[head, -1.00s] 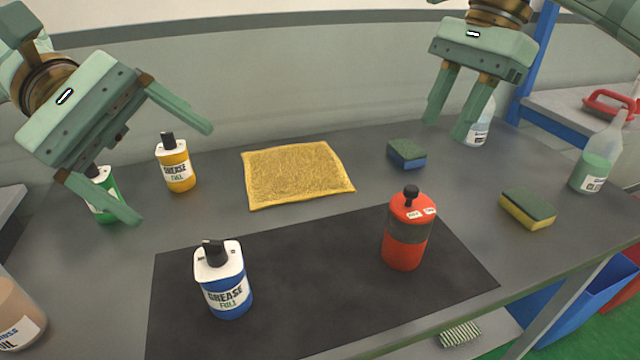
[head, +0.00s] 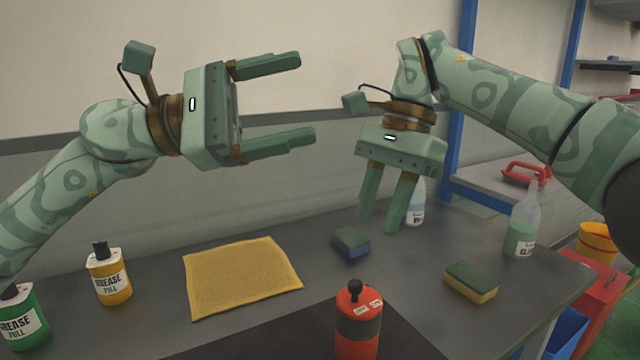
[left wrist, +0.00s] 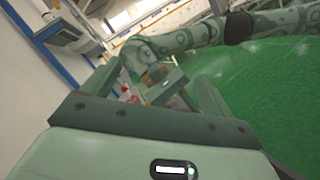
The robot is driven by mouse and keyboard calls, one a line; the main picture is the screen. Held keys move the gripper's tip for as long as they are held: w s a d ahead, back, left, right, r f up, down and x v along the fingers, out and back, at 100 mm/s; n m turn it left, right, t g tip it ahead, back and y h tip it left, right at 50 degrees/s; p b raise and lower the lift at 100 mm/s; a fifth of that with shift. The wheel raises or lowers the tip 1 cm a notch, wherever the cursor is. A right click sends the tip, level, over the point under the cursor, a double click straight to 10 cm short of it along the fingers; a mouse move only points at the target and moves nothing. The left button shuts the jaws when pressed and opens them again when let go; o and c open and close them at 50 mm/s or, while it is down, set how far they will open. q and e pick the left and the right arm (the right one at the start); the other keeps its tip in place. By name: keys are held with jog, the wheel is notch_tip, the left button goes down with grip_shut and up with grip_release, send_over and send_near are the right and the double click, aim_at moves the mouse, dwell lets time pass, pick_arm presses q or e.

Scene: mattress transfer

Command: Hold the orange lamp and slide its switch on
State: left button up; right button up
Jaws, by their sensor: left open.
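The orange lamp (head: 357,328) is a red-orange cylinder with a dark band, a black knob on top and two small white labels. It stands upright on the dark mat (head: 285,335), its lower end cut off by the picture's edge. The knob's setting is too small to read. My left gripper (head: 306,98) is open and empty, raised well above the table and pointing right. My right gripper (head: 381,228) points down, its fingers apart with nothing between them, above and behind the lamp. Neither gripper touches the lamp.
A yellow cloth (head: 242,277) lies left of the lamp. Grease bottles in yellow (head: 109,278) and green (head: 20,322) stand at the left. Sponges (head: 351,241) (head: 471,282), a white bottle (head: 416,208) near my right fingers, and a clear spray bottle (head: 522,228) stand behind and right.

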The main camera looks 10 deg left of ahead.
pick_arm(q)
jog(key=w+d+f+n+y, duration=0.1)
jog(key=w+d+f+n, duration=0.15)
jog(key=f, duration=0.65)
jog(key=w+d+f+n, duration=0.1)
jog(key=w+f+n, duration=0.15)
jog(key=f, duration=0.55)
jog(key=n+g+y, duration=0.1)
jog(key=n+g, duration=0.2)
send_near(369, 331)
jog(key=w+d+f, duration=0.2)
jog(key=w+f, duration=0.1)
jog(key=shift+d, duration=0.4)
jog(key=d, duration=0.7)
jog(key=shift+w+d+f, duration=0.1)
jog(key=shift+d, duration=0.15)
